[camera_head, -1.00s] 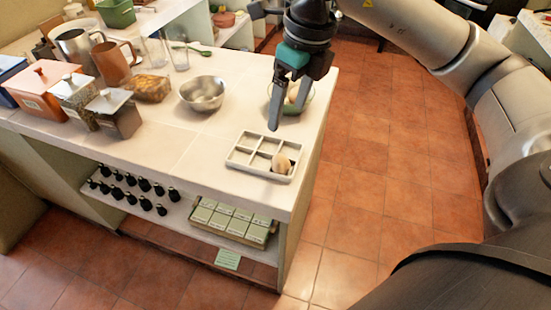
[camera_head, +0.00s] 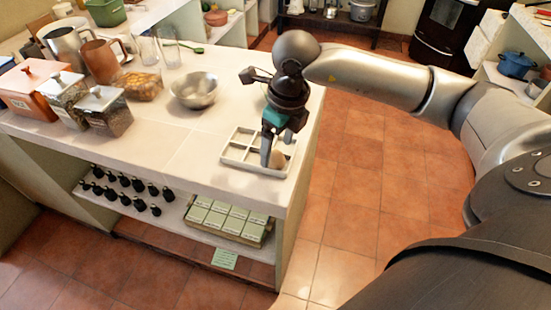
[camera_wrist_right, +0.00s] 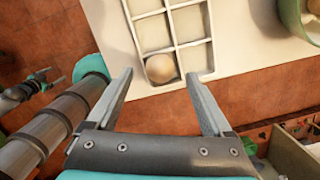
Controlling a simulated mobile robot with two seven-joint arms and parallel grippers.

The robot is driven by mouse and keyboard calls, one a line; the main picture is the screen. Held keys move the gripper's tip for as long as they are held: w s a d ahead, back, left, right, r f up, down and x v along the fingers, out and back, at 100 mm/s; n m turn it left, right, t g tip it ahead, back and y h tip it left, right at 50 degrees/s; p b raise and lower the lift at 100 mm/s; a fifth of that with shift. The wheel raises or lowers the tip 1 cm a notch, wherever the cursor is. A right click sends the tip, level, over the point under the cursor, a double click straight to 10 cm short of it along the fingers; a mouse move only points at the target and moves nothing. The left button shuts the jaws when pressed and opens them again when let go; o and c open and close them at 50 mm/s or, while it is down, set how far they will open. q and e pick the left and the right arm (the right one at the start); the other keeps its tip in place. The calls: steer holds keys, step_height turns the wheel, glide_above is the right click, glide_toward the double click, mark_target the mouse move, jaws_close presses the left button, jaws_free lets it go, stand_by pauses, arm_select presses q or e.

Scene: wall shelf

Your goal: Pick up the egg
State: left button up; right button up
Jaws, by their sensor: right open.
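The egg (camera_wrist_right: 161,68) is pale tan and sits in a corner compartment of the white divided tray (camera_wrist_right: 182,28). In the head view the egg (camera_head: 278,159) is partly hidden behind my right gripper (camera_head: 268,158), and the tray (camera_head: 231,158) lies near the counter's right end. In the right wrist view my right gripper (camera_wrist_right: 164,92) is open and empty, with the egg beyond and between its fingertips. I cannot tell from these views whether a finger touches the tray. My left gripper is not in view.
A metal bowl (camera_head: 194,90) stands left of the tray. A green bowl (camera_wrist_right: 302,20) shows at the upper right of the wrist view. Glass jars (camera_head: 104,110), a brown mug (camera_head: 102,60) and glasses stand farther left. The counter (camera_head: 170,150) front is clear.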

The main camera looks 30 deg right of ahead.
steer(key=shift+w+a+f, duration=0.1)
steer(key=shift+w+f, duration=0.05)
steer(key=shift+f, duration=0.8)
steer(key=shift+c, duration=0.2)
steer(key=c, duration=0.8)
steer(key=shift+r, duration=0.2)
